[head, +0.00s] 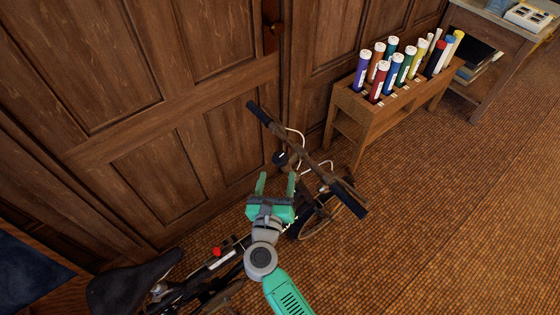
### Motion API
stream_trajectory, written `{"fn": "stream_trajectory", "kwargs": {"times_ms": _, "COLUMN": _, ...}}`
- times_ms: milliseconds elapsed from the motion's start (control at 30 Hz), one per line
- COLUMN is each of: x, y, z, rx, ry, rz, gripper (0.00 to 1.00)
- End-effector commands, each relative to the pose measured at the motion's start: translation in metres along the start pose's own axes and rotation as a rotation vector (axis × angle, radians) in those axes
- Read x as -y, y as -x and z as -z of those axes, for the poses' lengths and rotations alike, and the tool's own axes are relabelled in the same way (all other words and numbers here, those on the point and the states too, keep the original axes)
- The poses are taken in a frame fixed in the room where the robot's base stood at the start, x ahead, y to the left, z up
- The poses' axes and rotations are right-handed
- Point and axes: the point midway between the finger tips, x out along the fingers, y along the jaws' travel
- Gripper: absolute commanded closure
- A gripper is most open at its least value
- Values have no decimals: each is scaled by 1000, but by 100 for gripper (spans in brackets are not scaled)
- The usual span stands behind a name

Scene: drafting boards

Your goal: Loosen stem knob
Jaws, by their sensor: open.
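A bicycle stands by the wooden doors, with its handlebar (318,163) running from upper left to lower right. A small round black part (280,158) sits near the middle of the handlebar; I cannot tell if it is the stem knob. A small red knob (216,251) shows lower down, near the bicycle's frame. My gripper (276,183) is open and empty, its two green fingers pointing toward the handlebar. It appears just below the black part in the picture; I cannot tell the gap. My gripper and arm hide much of the stem and frame.
The black saddle (133,284) is at the lower left. Wooden doors (185,140) stand close behind the bicycle. A wooden rack (395,105) with several coloured tubes and a side table (490,45) stand at the upper right. The tiled floor (450,220) at the right is clear.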

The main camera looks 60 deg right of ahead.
Motion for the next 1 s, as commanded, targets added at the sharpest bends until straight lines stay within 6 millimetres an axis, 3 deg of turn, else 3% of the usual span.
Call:
{"fn": "stream_trajectory", "kwargs": {"times_ms": 200, "x": 0, "y": -41, "z": -1, "rx": 3, "ry": 0, "rz": 2, "gripper": 39}}
{"fn": "stream_trajectory", "kwargs": {"times_ms": 400, "x": 0, "y": -68, "z": -1, "rx": 3, "ry": 1, "rz": 0, "gripper": 39}}
{"fn": "stream_trajectory", "kwargs": {"times_ms": 733, "x": -1, "y": -74, "z": -2, "rx": 4, "ry": 2, "rz": -2, "gripper": 39}}
{"fn": "stream_trajectory", "kwargs": {"times_ms": 933, "x": -1, "y": -74, "z": -2, "rx": 4, "ry": 2, "rz": -2, "gripper": 79}}
{"fn": "stream_trajectory", "kwargs": {"times_ms": 1000, "x": -1, "y": -73, "z": -2, "rx": 4, "ry": 3, "rz": -2, "gripper": 83}}
